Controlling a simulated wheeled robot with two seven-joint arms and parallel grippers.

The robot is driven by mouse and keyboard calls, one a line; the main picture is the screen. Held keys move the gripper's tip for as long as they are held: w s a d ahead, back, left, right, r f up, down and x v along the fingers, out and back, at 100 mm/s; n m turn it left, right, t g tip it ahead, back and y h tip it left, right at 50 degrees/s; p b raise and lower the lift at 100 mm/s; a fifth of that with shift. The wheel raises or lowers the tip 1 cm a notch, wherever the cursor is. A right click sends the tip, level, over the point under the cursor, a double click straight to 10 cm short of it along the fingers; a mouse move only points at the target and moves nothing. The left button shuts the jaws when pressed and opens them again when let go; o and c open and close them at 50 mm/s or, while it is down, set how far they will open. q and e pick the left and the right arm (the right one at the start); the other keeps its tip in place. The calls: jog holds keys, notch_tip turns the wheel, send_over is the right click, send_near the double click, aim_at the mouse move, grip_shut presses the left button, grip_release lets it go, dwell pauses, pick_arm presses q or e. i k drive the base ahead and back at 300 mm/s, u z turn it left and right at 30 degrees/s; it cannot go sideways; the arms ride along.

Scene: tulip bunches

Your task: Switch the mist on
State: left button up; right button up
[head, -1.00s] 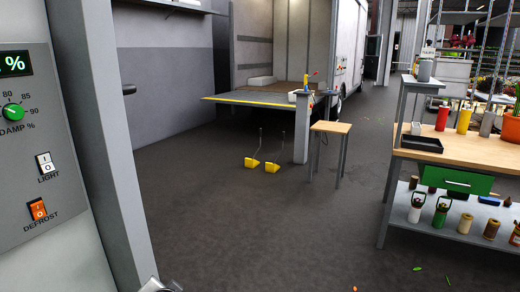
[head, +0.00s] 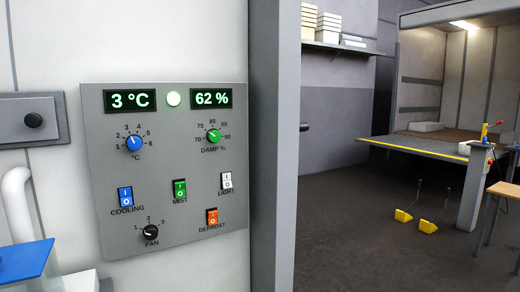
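The grey control panel (head: 160,215) is on the white wall at left centre of the head view. The green mist switch (head: 179,190) sits in its middle, above the label MIST; I cannot tell which way its rocker is pressed. Around it are the blue cooling switch (head: 125,197), the white light switch (head: 226,181), the orange defrost switch (head: 212,216) and the black fan knob (head: 151,233). The displays read 3 °C (head: 129,101) and 62 % (head: 211,98), with a pale lit lamp (head: 173,98) between them. Neither of my grippers shows.
A grey post (head: 272,150) stands right of the panel. A blue tray-like surface (head: 25,262) and a white pipe (head: 18,200) are at lower left. Open dark floor (head: 350,240) lies to the right, with yellow pedals (head: 403,215) and a truck's tail lift (head: 420,148) beyond.

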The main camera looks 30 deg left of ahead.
aim_at(180, 190)
jog(key=u, duration=1.65)
